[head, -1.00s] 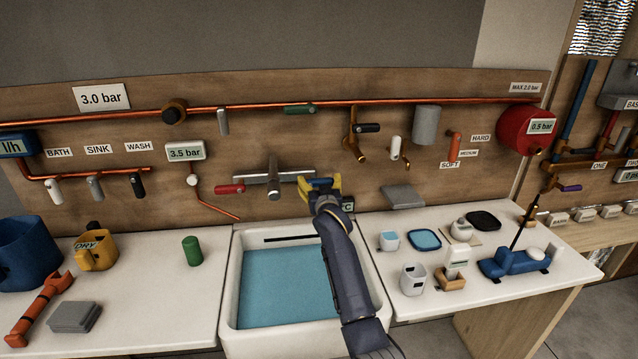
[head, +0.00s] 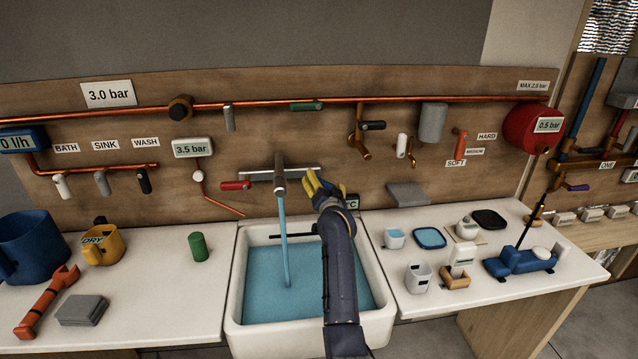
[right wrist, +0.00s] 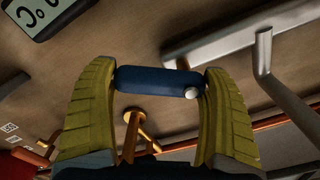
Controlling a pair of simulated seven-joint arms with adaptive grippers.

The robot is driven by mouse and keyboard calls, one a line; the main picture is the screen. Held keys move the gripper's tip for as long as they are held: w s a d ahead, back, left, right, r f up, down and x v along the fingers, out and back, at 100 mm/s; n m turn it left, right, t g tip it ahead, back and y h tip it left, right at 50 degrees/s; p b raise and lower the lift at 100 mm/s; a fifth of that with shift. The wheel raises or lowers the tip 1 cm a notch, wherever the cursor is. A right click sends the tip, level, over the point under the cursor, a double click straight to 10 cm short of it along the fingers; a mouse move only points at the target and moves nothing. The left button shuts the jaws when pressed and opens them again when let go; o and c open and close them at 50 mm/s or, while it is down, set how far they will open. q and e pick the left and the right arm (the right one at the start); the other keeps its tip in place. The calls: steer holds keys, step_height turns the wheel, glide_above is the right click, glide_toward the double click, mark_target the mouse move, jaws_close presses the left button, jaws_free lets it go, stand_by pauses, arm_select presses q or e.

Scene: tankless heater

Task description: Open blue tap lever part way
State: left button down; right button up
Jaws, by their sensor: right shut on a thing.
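The blue tap lever (right wrist: 157,83) lies between the two yellow fingers of my right gripper (right wrist: 158,85) in the right wrist view, touched at both ends. In the head view my right gripper (head: 325,186) is at the right end of the grey mixer tap (head: 280,174) and mostly hides the blue lever. The red lever (head: 236,185) sticks out at the tap's left end. A stream of water (head: 285,240) falls from the spout into the white sink (head: 236,300). My left gripper is out of view.
A green cylinder (head: 197,247) and a yellow mug (head: 104,245) stand on the left counter. Several small containers and a blue device (head: 520,261) are on the right counter. A display (head: 193,147) reads 3.5 bar. Copper pipes run along the wall panel.

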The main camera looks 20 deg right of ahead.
steer(key=shift+a+f+m, duration=0.1)
steer(key=shift+f+m, duration=0.2)
steer(key=shift+m, duration=0.4)
steer(key=o, duration=1.4)
steer(key=v, duration=0.7)
steer(key=shift+s+a, duration=0.1)
steer(key=shift+s, duration=0.15)
